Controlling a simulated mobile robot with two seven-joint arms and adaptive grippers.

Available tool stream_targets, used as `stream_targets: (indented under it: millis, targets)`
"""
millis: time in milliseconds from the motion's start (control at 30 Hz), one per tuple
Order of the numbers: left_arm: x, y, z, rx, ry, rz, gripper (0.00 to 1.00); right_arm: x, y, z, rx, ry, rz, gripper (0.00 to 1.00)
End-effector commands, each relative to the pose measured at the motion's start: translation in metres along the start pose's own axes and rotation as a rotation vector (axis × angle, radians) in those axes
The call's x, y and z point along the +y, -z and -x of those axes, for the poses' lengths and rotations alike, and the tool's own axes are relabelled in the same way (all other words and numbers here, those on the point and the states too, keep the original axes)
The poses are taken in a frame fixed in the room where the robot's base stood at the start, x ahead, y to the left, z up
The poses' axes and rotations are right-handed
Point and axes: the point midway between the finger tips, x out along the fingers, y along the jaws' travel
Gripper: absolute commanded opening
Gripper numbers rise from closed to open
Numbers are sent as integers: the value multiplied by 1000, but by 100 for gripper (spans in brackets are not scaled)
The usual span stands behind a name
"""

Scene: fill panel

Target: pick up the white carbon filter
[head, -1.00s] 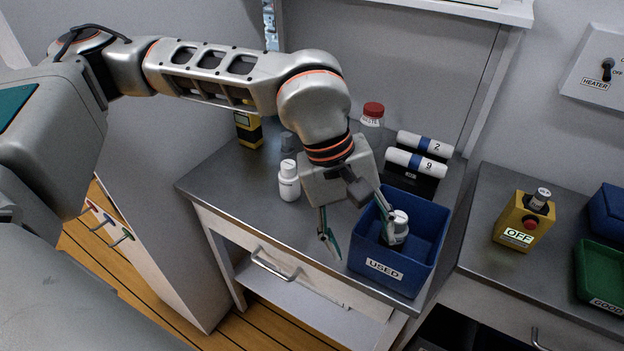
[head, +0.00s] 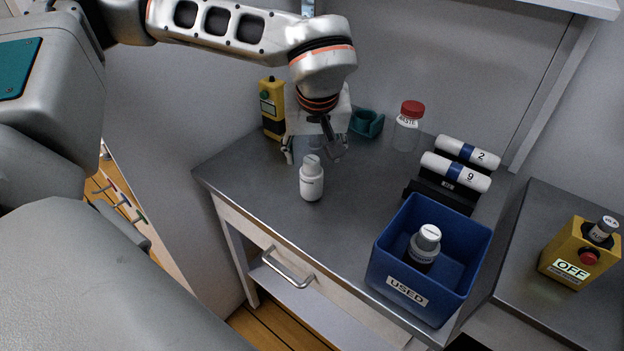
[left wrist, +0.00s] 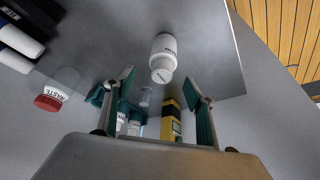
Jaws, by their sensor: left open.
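The likely white carbon filter is a small white canister (head: 311,180) standing upright on the grey counter, left of the middle. It also shows in the left wrist view (left wrist: 163,58), just past my fingertips, with dark print on its side that I cannot read. My left gripper (head: 313,152) is open, just behind and above the canister, with nothing between its fingers. In the left wrist view its two teal-padded fingers (left wrist: 161,82) are spread wide. A second canister with a grey-white cap and dark body (head: 424,246) stands in the blue USED bin (head: 398,291).
A yellow device (head: 272,108), a teal holder (head: 367,123) and a red-capped WASTE jar (head: 408,127) stand at the back. White cylinders (head: 455,172) lie in a black rack on the right. A yellow OFF box (head: 578,254) is farther right. The counter's front left is clear.

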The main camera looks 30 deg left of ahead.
Motion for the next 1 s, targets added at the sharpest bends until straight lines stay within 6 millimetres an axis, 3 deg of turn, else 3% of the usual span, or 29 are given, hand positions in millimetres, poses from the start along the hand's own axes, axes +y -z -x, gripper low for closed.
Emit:
stream_targets:
  millis: [233, 500, 700, 1000]
  targets:
    - [-4, -1, -37, -4, 3, 1, 55, 1, -7, -2, -7, -2, 4, 38]
    - [-3, 0, -40, -1, 0, 0, 55, 3, -2, -3, 0, -6, 7, 38]
    - [-3, 0, -40, -1, 0, 0, 3, 3, -1, -3, 2, -6, 6, 38]
    - [-3, 0, -40, -1, 0, 0, 1, 3, -1, -3, 4, -6, 5, 38]
